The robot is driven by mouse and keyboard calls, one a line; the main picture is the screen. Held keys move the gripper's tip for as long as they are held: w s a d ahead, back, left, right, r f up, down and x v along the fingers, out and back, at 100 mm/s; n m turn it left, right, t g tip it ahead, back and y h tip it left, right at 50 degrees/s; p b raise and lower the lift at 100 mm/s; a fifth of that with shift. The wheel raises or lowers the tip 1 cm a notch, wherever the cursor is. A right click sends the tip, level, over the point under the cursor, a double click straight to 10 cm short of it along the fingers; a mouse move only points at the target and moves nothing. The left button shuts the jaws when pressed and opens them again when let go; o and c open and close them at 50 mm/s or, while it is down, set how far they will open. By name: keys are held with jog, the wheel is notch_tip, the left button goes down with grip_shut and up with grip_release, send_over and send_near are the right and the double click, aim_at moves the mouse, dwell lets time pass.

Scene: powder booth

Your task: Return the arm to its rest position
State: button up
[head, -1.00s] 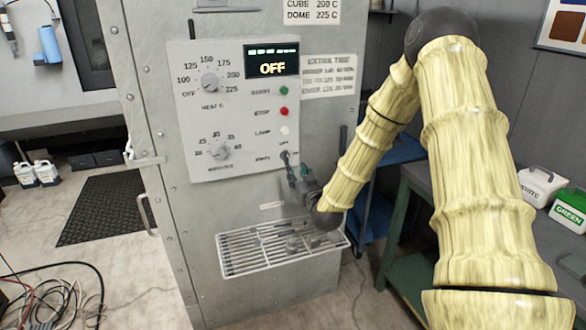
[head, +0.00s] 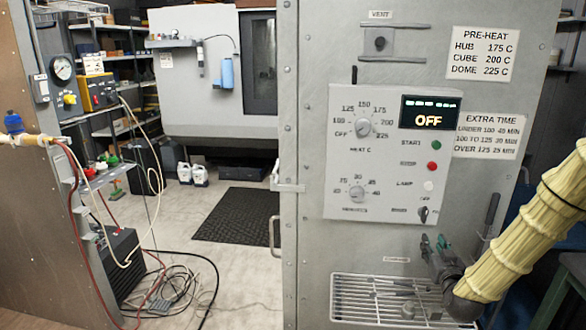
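My arm (head: 530,225), in a pale yellow ribbed cover, reaches in from the right edge in the head view. Its dark wrist bends near the wire shelf. My gripper (head: 433,241) is in front of the grey oven cabinet, just below the lowest switch (head: 424,213) of the control panel (head: 385,150). Its two teal-tipped fingers look apart, with nothing seen between them. I cannot tell whether a fingertip touches the cabinet. The panel display (head: 430,113) reads OFF.
A white wire shelf (head: 345,295) juts from the cabinet below my gripper, with small grey pieces on it. A door handle (head: 274,235) sticks out at the cabinet's left edge. Cables (head: 180,290) lie on the floor at left. A black mat (head: 236,214) lies behind.

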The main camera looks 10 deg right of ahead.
jog(key=s+a+f+g+y, duration=0.1)
jog(key=s+a+f+g, duration=0.2)
jog(key=s+a+f, duration=0.35)
jog(key=s+a+f+n+g+y, duration=0.1)
jog(key=s+a+f+g, duration=0.2)
jog(key=f, duration=0.7)
jog(key=s+a+f+g+y, duration=0.2)
jog(key=s+a+f, duration=0.35)
jog(key=f, duration=0.25)
jog(key=s+a+f+g, duration=0.3)
jog(key=s+f, duration=0.1)
jog(key=s, duration=0.6)
jog(key=s+a+f+g, duration=0.3)
jog(key=s+a+f, duration=0.1)
jog(key=s, duration=0.6)
jog(key=s+a+f+n+g, duration=0.1)
jog(key=s+a+f+g, duration=0.2)
jog(key=s, duration=0.7)
jog(key=shift+s+a+f, duration=0.4)
jog(key=shift+a+f, duration=0.1)
jog(key=shift+f, duration=0.3)
jog(key=shift+c, duration=0.2)
